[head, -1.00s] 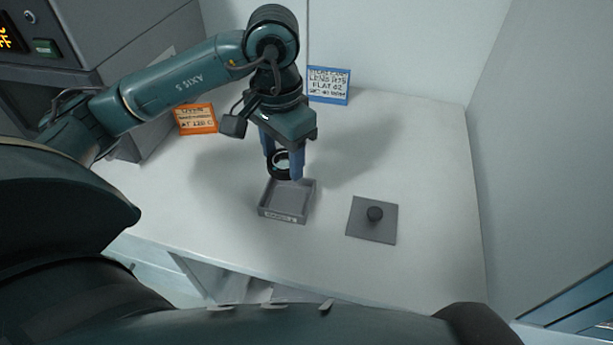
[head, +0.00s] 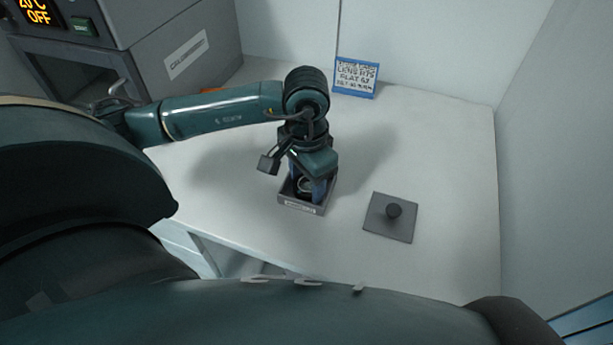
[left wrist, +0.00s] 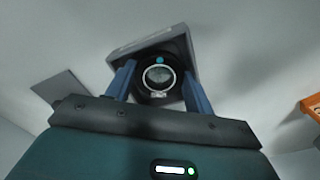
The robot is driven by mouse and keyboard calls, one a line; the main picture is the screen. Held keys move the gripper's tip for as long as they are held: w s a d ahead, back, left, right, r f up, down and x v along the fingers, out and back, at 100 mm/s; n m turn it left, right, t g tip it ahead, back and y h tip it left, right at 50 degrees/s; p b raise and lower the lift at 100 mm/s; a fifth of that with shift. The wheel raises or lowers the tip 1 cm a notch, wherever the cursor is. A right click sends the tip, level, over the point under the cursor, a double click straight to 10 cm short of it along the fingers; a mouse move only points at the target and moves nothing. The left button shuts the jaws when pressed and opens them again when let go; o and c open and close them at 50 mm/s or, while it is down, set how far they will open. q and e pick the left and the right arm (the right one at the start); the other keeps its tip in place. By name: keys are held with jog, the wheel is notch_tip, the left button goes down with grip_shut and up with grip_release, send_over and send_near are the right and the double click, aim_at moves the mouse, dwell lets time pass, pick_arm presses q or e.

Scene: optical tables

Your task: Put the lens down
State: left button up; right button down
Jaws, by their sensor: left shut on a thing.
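The lens (left wrist: 159,76) is a round glass in a black ring mount with a blue-green dot. My left gripper (left wrist: 160,88) is shut on it, with a blue finger at each side. In the head view the lens (head: 305,185) shows between the fingers of the left gripper (head: 310,190), low over or inside a small grey open tray (head: 298,208). The tray also shows behind the lens in the left wrist view (left wrist: 150,42). I cannot tell whether the lens touches the tray floor. My right gripper is not in view.
A blue-framed sign (head: 357,77) stands at the back. A grey calorimeter-like cabinet (head: 180,50) stands at the back left. The white table (head: 450,160) is clear at right.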

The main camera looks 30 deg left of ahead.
pick_arm(q)
jog(key=shift+f, duration=0.1)
jog(key=shift+f+b, duration=0.15)
jog(key=shift+b, duration=0.2)
jog(key=o, duration=0.7)
jog(key=shift+c, duration=0.2)
jog(key=shift+o, duration=0.3)
jog(key=shift+r+p, duration=0.3)
jog(key=shift+p, duration=0.1)
notch_tip(320, 180, up, 12)
jog(key=b, duration=0.1)
